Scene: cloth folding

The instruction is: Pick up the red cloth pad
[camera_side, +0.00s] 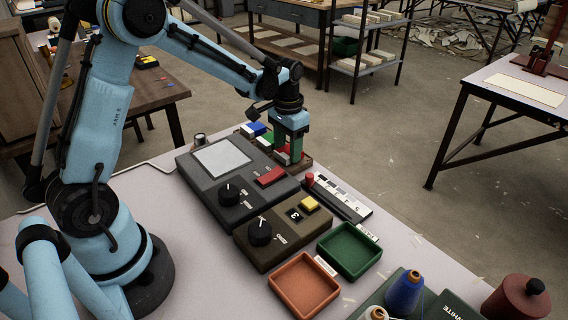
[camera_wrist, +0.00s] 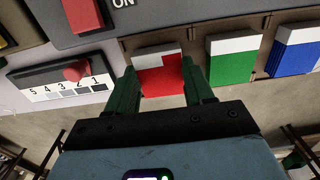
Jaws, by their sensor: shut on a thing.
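The red cloth pad (camera_wrist: 160,82), with a white band along one edge, sits in a brown holder between the two green fingers of my gripper (camera_wrist: 161,72) in the wrist view. The fingers flank it on both sides and grip it. In the side view my gripper (camera_side: 290,152) points down at the far end of the grey box, and a little of the red pad (camera_side: 282,158) shows beside the fingers. The pad still appears to be in its place in the row.
A green pad (camera_wrist: 232,62) and a blue pad (camera_wrist: 292,55) stand beside it in the row. The grey control box (camera_side: 235,185), a slider panel (camera_side: 340,197), a green tray (camera_side: 349,274) and an orange tray (camera_side: 304,311) are nearby on the table.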

